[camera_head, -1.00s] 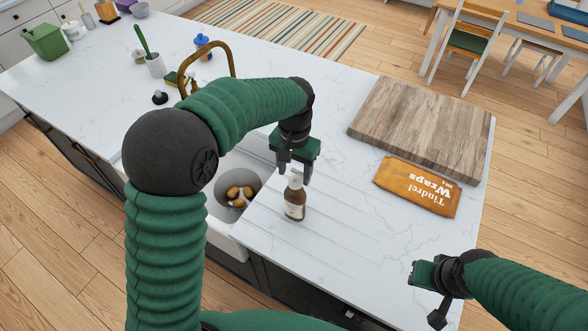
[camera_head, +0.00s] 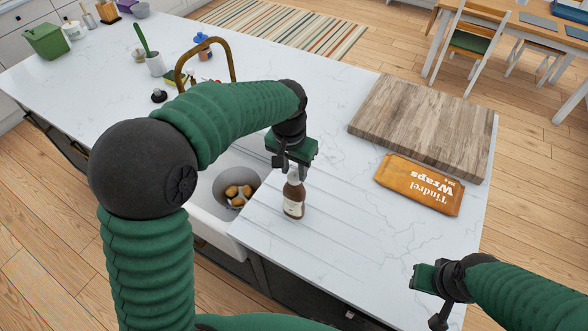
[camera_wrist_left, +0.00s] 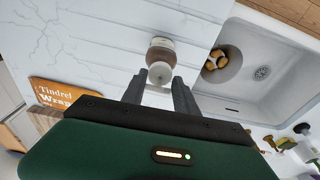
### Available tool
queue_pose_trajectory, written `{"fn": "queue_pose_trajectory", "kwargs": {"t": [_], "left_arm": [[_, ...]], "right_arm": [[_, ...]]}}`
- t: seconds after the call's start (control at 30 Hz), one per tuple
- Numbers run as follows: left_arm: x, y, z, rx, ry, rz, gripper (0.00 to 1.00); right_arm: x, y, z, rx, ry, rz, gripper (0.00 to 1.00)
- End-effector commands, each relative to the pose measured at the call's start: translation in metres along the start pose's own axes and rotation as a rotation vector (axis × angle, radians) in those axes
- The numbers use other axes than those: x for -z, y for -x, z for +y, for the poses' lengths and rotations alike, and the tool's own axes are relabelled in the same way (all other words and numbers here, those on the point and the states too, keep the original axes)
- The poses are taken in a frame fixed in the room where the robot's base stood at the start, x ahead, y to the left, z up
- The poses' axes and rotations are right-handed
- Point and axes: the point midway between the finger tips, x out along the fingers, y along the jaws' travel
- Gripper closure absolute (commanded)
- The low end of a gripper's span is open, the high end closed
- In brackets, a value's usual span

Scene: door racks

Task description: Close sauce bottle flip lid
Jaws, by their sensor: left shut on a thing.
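The brown sauce bottle (camera_head: 293,198) with a pale label stands upright on the ribbed drainboard just right of the sink. Its white lid (camera_wrist_left: 160,72) shows in the left wrist view between the fingertips, and the fingers partly hide it in the head view. My left gripper (camera_head: 291,168) is above the bottle, shut on the white lid, with one finger on each side (camera_wrist_left: 158,84). I cannot tell whether the flip lid is raised or down. My right gripper (camera_head: 425,285) is at the lower right, away from the bottle, and its opening is unclear.
The sink (camera_wrist_left: 265,60) with a round bowl of potatoes (camera_head: 238,193) is left of the bottle. A brass tap (camera_head: 207,44) rises behind my left arm. A wooden board (camera_head: 425,125) and an orange wraps packet (camera_head: 418,185) lie to the right. The counter in front of the packet is clear.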

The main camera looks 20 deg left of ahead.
Motion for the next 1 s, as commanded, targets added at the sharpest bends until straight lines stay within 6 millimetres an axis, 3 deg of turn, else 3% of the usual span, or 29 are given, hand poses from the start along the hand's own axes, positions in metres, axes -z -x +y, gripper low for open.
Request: {"fn": "queue_pose_trajectory", "kwargs": {"t": [0.03, 0.07, 0.2, 0.53, 0.63, 0.77, 1.0], "left_arm": [[-0.001, -0.001, 0.001, -0.002, 0.000, -0.004, 1.00], [-0.001, -0.001, 0.001, -0.002, 0.000, -0.004, 0.62], [-0.001, 0.000, 0.001, -0.002, -0.001, -0.002, 0.44], [-0.001, 0.002, 0.001, -0.001, -0.001, 0.001, 0.42], [0.000, 0.011, 0.001, -0.001, 0.000, 0.002, 0.42], [0.001, 0.041, 0.001, -0.001, 0.000, 0.007, 0.42], [0.001, 0.113, -0.001, -0.001, 0.000, 0.006, 0.42]], "right_arm": [[0.000, 0.000, 0.000, 0.000, 0.000, 0.000, 0.70], [0.000, 0.000, 0.000, 0.000, 0.000, 0.000, 0.70], [0.000, 0.000, 0.000, 0.000, 0.000, 0.000, 0.70], [0.000, 0.000, 0.000, 0.000, 0.000, 0.000, 0.70], [0.000, -0.001, 0.000, 0.000, 0.000, 0.000, 0.70], [-0.001, -0.004, 0.000, 0.000, 0.000, 0.000, 0.70], [-0.002, -0.007, 0.000, 0.000, 0.000, 0.000, 0.70]]}}
